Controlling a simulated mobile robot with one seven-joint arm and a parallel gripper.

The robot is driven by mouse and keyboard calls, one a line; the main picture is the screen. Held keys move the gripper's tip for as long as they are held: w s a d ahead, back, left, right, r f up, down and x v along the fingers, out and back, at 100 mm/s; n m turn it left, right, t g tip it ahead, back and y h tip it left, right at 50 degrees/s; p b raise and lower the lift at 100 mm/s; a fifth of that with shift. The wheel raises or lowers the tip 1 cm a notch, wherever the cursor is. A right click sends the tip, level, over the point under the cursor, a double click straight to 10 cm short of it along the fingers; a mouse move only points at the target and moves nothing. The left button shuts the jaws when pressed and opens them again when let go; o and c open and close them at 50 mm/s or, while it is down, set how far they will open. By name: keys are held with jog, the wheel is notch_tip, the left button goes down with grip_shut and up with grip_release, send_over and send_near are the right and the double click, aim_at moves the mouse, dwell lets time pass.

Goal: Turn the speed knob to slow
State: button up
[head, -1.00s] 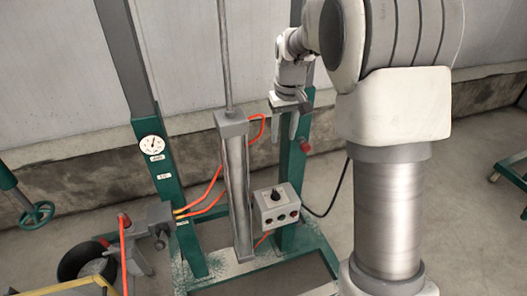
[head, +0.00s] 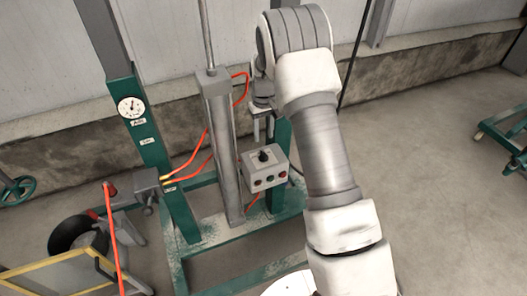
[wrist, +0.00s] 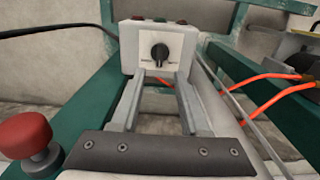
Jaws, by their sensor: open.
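The speed knob (wrist: 160,53) is a black rotary knob on the face of a light grey control box (wrist: 187,50), with small dark labels on both sides of it. In the head view the knob (head: 263,156) sits on top of the box (head: 266,177), with several coloured buttons on the front side. My gripper (wrist: 160,82) is open and empty, its two grey fingers pointing toward the box just short of the knob. In the head view my gripper (head: 263,133) hangs right above the knob, partly hidden by my arm. Contact is not visible.
A green frame (head: 180,205) with a grey cylinder (head: 224,150) and orange hoses (head: 190,152) stands left of the box. A red mushroom button (wrist: 25,134) is at lower left in the wrist view. A dial gauge (head: 131,107) is on the left post.

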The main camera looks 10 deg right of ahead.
aim_at(264, 153)
notch_tip(264, 153, down, 8)
jog(key=shift+f+b, duration=0.2)
jog(key=shift+b, duration=0.1)
grip_shut()
